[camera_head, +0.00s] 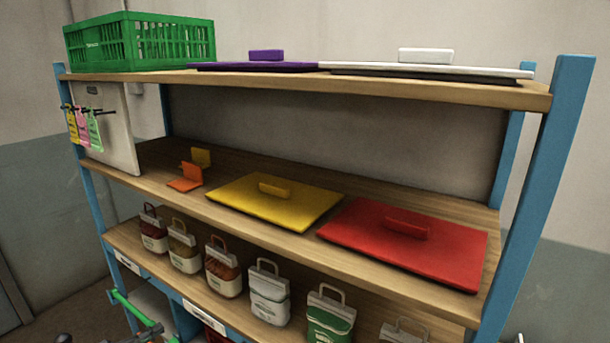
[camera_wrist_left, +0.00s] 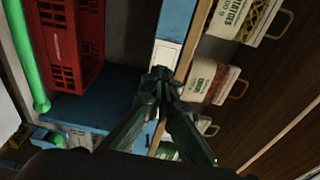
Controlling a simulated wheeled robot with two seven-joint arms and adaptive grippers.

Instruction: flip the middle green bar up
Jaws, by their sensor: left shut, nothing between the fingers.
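A green bar (camera_head: 134,308) runs slantwise at the lower left of the head view, in front of the lower bay under the sack shelf. In the left wrist view a green bar (camera_wrist_left: 22,55) runs along the left edge, beside a red crate, and a second green piece (camera_wrist_left: 48,139) shows at the lower left. I cannot tell which is the middle bar. My left gripper (camera_wrist_left: 160,74) is shut and empty, in front of the blue frame and apart from the green bar. In the head view only a dark part of it shows at the bottom edge. My right gripper is not visible.
Several small handled sacks (camera_head: 268,294) stand on the shelf above the bar. The red crate (camera_wrist_left: 72,45) sits in the lower bay beside a blue frame piece (camera_wrist_left: 112,112). Yellow (camera_head: 274,203) and red (camera_head: 410,243) lids lie on the middle shelf. A green crate (camera_head: 138,42) stands on top.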

